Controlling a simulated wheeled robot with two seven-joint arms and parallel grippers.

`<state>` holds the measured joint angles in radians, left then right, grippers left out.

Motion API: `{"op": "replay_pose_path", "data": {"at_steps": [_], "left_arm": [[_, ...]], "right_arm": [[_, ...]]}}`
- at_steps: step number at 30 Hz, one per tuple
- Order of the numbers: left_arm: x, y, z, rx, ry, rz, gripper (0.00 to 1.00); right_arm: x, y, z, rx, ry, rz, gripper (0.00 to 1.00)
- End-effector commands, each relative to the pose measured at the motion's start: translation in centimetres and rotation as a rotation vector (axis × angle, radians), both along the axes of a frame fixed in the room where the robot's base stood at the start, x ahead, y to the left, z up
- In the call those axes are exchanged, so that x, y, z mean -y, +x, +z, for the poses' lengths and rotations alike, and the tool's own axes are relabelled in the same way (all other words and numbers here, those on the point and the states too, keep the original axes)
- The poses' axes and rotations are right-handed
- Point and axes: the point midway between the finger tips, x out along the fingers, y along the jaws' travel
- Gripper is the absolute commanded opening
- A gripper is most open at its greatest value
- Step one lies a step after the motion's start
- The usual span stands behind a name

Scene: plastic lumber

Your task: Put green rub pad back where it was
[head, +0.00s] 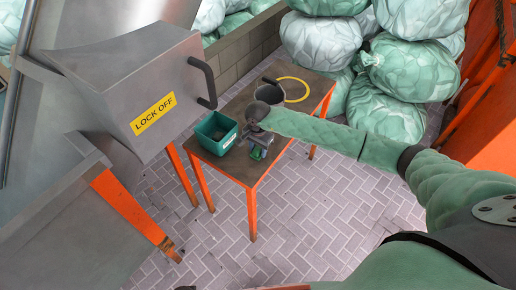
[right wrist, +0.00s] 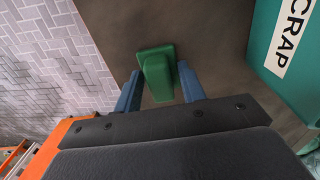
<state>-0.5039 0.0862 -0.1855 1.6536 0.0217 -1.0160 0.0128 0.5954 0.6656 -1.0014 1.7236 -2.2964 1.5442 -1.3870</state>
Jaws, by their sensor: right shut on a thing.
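The green rub pad (head: 257,153) is at the near end of the small table (head: 232,165). It shows larger in the right wrist view (right wrist: 155,72), a green block with a wider plate at its far end. My right gripper (head: 257,148) is shut on it, with one blue finger on each side (right wrist: 158,85). The pad is at or just above the brown tabletop (right wrist: 215,30); I cannot tell if it touches. My left gripper is not in view.
A teal bin (head: 216,132) labelled SCRAP (right wrist: 285,45) stands left of the pad. A grey bucket (head: 268,94) and a yellow ring (head: 305,90) are farther back on the table. A grey LOCK OFF machine (head: 150,75) stands left. Filled bags (head: 385,105) are piled behind.

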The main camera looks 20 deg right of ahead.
Motion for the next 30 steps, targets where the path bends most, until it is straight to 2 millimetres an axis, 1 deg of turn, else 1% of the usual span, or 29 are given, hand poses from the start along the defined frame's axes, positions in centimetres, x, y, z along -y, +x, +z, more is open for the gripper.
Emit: {"op": "replay_pose_path", "data": {"at_steps": [9,10,13,27,28,30], "left_arm": [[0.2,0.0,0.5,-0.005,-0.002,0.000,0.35],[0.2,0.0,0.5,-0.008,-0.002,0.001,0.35],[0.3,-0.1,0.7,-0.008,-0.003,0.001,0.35],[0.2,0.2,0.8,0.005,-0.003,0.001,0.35],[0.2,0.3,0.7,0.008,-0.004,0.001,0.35],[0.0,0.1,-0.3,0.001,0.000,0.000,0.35]], "right_arm": [[0.0,0.0,-0.2,0.000,0.000,0.000,0.22],[0.0,0.0,-0.2,0.000,0.000,0.000,0.42],[0.0,0.0,-0.1,0.000,0.000,0.000,0.62],[0.0,0.0,0.1,0.000,0.000,0.000,0.62],[0.0,0.0,0.1,0.000,0.000,0.000,0.62],[0.0,0.1,0.3,0.001,0.000,0.000,0.62]]}}
